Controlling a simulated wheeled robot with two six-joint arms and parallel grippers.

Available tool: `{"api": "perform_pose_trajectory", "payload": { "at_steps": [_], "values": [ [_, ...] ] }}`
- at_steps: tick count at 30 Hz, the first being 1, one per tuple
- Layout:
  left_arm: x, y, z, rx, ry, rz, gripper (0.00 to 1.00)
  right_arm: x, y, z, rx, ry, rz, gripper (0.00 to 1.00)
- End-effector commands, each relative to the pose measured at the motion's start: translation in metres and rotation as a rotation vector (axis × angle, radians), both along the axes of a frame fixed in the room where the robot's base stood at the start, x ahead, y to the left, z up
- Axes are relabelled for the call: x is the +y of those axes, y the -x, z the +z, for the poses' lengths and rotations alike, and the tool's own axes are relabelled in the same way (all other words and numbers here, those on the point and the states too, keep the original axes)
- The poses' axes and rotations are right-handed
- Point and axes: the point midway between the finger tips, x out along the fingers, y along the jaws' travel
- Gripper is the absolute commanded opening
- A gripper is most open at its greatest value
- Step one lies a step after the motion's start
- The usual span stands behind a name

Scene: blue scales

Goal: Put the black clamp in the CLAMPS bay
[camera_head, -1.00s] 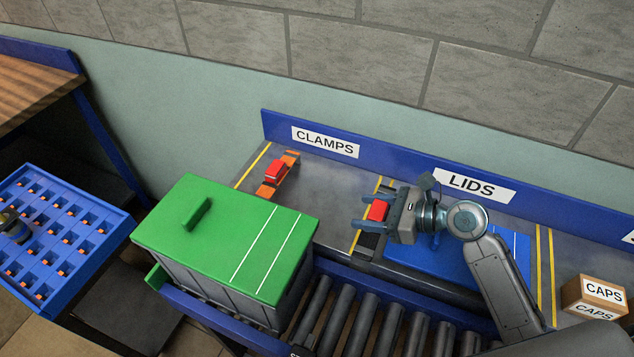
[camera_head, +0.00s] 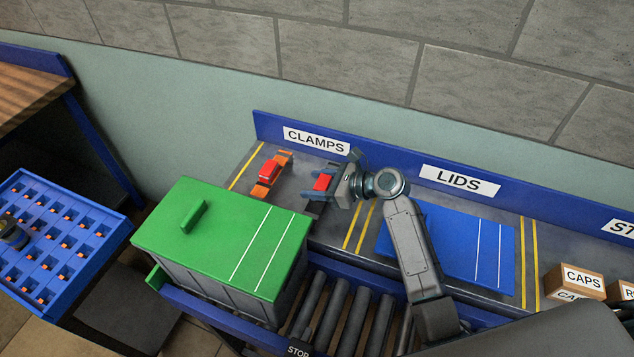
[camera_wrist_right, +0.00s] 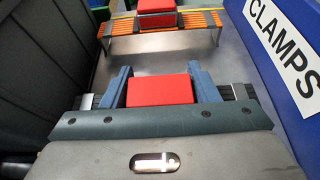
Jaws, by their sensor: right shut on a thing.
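The black clamp (camera_head: 314,208) has a red block in its middle, and my right gripper (camera_head: 320,184) is shut on that block. The gripper and clamp are over the CLAMPS bay (camera_head: 293,195), left of the double yellow line; I cannot tell if the clamp touches the surface. In the right wrist view, the red block (camera_wrist_right: 159,90) sits between the fingers, and black clamp ends (camera_wrist_right: 240,92) show at both sides. An orange clamp (camera_head: 268,174) with a red block lies farther left in the same bay, apart from the held one. My left gripper is not in view.
The CLAMPS sign (camera_head: 316,140) is on the blue back rail. A blue lid (camera_head: 455,240) lies in the LIDS bay to the right. A green-lidded crate (camera_head: 215,235) stands in front on the roller conveyor (camera_head: 340,312). Bare surface separates the two clamps.

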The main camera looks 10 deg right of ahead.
Motion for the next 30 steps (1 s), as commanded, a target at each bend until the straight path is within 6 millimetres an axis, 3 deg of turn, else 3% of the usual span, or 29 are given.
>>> {"api": "perform_pose_trajectory", "payload": {
  "at_steps": [11,12,15,25,30],
  "values": [
    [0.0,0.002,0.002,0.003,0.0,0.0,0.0,0.0,0.0,-0.005,-0.001,-0.001,-0.001,0.24],
    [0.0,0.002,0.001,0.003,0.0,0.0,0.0,0.0,0.0,-0.006,0.0,0.0,-0.001,0.58],
    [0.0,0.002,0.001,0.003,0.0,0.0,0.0,0.0,0.0,-0.006,-0.002,0.0,-0.001,0.76],
    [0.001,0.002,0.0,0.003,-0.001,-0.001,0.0,0.0,0.0,-0.004,-0.003,0.001,-0.001,0.76],
    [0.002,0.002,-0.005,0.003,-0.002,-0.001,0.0,-0.018,0.012,0.002,-0.003,0.005,0.0,0.76]
  ]
}}
